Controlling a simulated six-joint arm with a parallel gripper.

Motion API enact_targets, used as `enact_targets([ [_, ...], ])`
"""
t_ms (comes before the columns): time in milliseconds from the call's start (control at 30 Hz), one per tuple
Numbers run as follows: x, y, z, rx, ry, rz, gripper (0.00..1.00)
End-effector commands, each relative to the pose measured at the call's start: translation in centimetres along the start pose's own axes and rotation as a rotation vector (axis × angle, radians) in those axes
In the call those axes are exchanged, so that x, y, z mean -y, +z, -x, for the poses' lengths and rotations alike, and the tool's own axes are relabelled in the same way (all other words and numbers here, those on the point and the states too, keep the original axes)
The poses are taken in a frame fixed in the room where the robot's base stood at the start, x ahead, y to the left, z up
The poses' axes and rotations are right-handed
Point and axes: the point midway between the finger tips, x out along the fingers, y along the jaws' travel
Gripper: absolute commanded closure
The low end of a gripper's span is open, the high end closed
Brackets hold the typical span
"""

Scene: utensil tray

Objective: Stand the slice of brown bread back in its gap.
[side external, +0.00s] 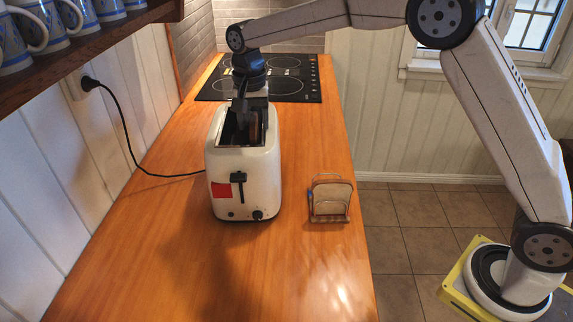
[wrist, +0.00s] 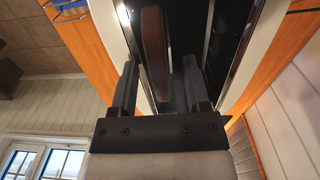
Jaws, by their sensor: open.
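The slice of brown bread (wrist: 153,45) stands on edge inside the dark opening of the white toaster (side external: 230,185). In the side view only a brown part of it (side external: 254,130) shows at the opening, beside my gripper (side external: 241,108). In the wrist view my gripper (wrist: 159,66) is open, with one finger on each side of the slice and space visible between fingers and bread. The slice's lower part is hidden in the toaster. A wire rack (side external: 329,217) with pale bread (side external: 331,196) stands right of the toaster; its gaps cannot be made out.
A black cord (side external: 135,150) runs from the toaster to a wall socket. A black hob (side external: 290,80) lies behind. Blue-and-white mugs (side external: 45,25) stand on a shelf at upper left. The wooden counter (side external: 230,285) in front is clear.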

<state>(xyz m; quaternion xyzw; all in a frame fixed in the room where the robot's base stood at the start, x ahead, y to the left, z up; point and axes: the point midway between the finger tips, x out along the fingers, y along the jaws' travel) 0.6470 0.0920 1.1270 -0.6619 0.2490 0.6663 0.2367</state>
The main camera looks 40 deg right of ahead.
Motion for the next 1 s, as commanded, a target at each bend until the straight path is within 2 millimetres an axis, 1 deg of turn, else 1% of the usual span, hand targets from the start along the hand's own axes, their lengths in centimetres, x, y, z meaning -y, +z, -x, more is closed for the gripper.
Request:
enact_targets([
  [367,0.00,-0.01,0.04,0.000,0.000,0.000,0.39],
  [400,0.00,0.00,0.04,0.000,0.000,0.000,0.43],
  [467,0.00,0.00,0.04,0.000,0.000,0.000,0.62],
  [500,0.00,-0.01,0.05,0.000,0.000,0.000,0.74],
  [567,0.00,-0.01,0.05,0.000,0.000,0.000,0.93],
  [600,0.00,-0.01,0.05,0.000,0.000,0.000,1.00],
  [1000,0.02,-0.02,0.31,-0.001,-0.001,0.000,1.00],
])
